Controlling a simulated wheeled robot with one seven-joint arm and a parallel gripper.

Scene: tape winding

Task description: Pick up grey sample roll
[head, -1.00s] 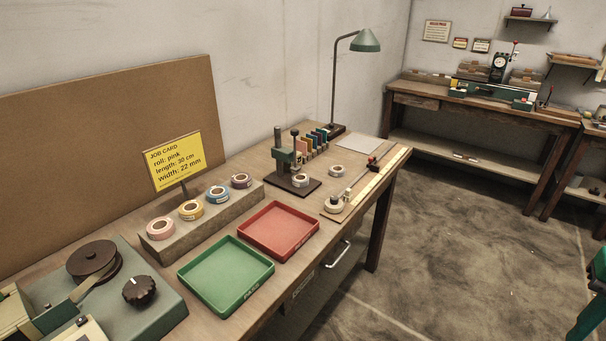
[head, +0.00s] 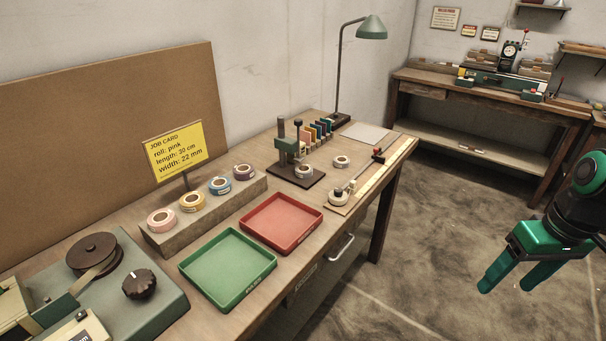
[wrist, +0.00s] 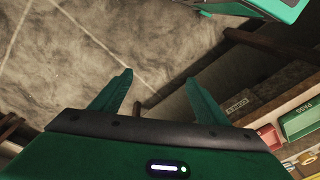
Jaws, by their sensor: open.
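A small pale grey roll (head: 341,161) lies flat on the bench, right of the dark press stand. A similar pale roll (head: 304,171) sits on the press stand's base, and another pale round piece (head: 337,199) is at the near end of the ruler board. I cannot tell for certain which is the grey sample roll. My gripper (head: 510,284) is open and empty, over the floor to the right of the bench and well apart from the rolls. In the wrist view its spread fingers (wrist: 158,85) have bare floor between them.
Pink, yellow, blue and mauve rolls sit on a riser (head: 214,213). The red tray (head: 282,246) and green tray (head: 238,304) lie in front. The lamp (head: 371,28) and press stand (head: 283,150) rise from the bench (head: 370,224). Open floor lies to the right.

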